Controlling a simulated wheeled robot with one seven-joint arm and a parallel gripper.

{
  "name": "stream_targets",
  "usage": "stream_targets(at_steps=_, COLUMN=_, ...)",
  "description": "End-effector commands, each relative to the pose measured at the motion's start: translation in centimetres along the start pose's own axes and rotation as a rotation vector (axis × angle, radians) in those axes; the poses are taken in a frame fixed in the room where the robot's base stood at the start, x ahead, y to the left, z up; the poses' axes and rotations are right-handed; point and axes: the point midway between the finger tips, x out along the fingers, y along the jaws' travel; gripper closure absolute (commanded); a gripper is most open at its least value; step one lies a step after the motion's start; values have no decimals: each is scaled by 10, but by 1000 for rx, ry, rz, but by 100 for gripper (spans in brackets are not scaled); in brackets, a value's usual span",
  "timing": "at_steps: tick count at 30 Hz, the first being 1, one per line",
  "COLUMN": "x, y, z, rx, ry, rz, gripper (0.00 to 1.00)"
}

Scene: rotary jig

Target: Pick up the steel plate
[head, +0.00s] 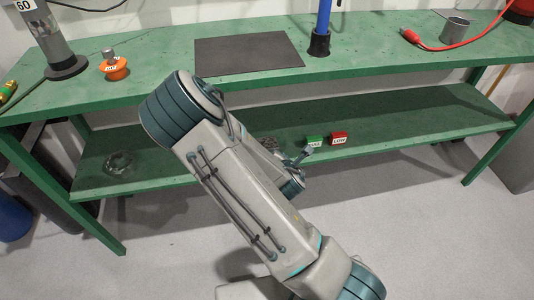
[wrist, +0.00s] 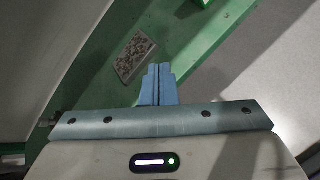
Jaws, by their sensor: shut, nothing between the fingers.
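A small flat rectangular plate (wrist: 135,57), grey-brown and speckled, lies on the green lower shelf in the wrist view; I take it to be the steel plate. In the head view only a bit of it seems to show behind my arm (head: 269,144). My gripper's two blue fingers (wrist: 159,67) are shut with nothing between them. In the head view my gripper (head: 306,153) is low by the lower shelf, partly hidden by my arm.
On the lower shelf (head: 400,125) a green block (head: 314,141) and a red block (head: 338,139) stand right of my gripper; a clear round object (head: 119,162) lies left. The bench top (head: 370,65) overhangs the shelf and holds a dark mat (head: 250,52). The shelf's right part is clear.

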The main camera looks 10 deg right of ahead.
Motion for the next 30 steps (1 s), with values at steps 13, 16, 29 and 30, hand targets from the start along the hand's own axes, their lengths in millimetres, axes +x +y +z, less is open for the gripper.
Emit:
stream_targets(at_steps=13, x=32, y=4, z=-49, rx=-696, ry=-138, rz=263, gripper=100)
stream_targets(at_steps=16, x=36, y=8, z=-48, rx=-713, ry=-144, rz=273, gripper=100)
stream_targets(at_steps=29, x=104, y=48, z=-24, rx=-709, ry=-145, rz=274, gripper=100)
stream_targets(at_steps=30, x=111, y=52, z=-21, rx=-709, ry=-145, rz=272, gripper=100)
